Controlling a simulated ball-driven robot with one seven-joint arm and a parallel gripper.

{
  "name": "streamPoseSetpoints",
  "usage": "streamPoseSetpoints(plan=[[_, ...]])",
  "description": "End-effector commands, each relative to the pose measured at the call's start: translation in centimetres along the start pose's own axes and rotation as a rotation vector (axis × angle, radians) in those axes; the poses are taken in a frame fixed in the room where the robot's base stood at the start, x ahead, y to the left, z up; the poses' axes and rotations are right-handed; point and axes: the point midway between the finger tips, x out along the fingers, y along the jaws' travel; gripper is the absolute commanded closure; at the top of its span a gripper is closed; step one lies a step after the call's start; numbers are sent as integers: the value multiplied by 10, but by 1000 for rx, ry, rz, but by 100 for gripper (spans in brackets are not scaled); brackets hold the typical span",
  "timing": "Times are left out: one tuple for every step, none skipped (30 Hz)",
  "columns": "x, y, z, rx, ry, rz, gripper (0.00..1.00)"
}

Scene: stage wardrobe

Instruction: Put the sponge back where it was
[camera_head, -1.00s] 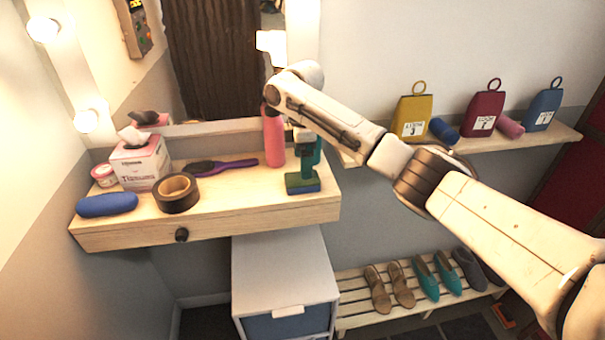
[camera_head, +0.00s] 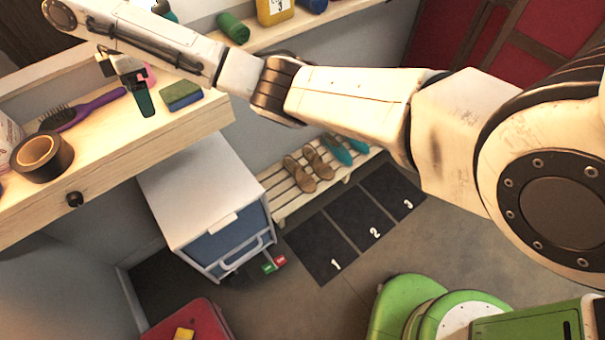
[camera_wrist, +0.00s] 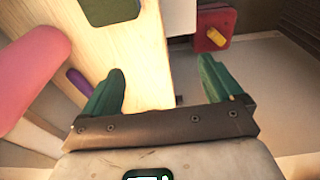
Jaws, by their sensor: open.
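The sponge (camera_head: 181,96), a small block with a green top and blue lower layer, lies on the wooden dressing shelf (camera_head: 150,138) near its right end. Its dark green face also shows at the top edge of the wrist view (camera_wrist: 111,11), partly cut off. My gripper (camera_head: 138,92) is just left of the sponge in the head view, apart from it and above the shelf. In the wrist view, its two green fingers (camera_wrist: 162,78) are spread with nothing between them.
A purple hairbrush (camera_head: 85,109) and a black tape roll (camera_head: 42,156) lie left on the shelf. A pink bottle (camera_wrist: 30,90) stands close to my gripper. Below are a white drawer unit (camera_head: 200,185), a slatted shoe rack (camera_head: 290,190) and a red box (camera_head: 185,318).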

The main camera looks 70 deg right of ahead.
Motion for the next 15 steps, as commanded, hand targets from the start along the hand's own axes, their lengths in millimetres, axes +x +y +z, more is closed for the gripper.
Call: streamPoseSetpoints(plan=[[22,-21,-22,4,45,-7,7],[31,-32,-31,14,68,-6,7],[41,-46,-42,30,97,-3,7],[49,-56,-49,45,118,-2,7],[56,-67,-56,61,139,-1,7],[66,-81,-63,86,165,-1,7],[72,-92,-68,107,185,-1,7],[78,-102,-71,128,203,0,7],[86,-117,-74,161,225,-1,7],[92,-128,-75,186,239,-2,7],[98,-139,-76,213,252,-4,7],[106,-153,-74,253,267,-7,7],[113,-164,-72,285,275,-9,7],[119,-175,-69,316,280,-11,7],[128,-189,-63,362,283,-17,7]])
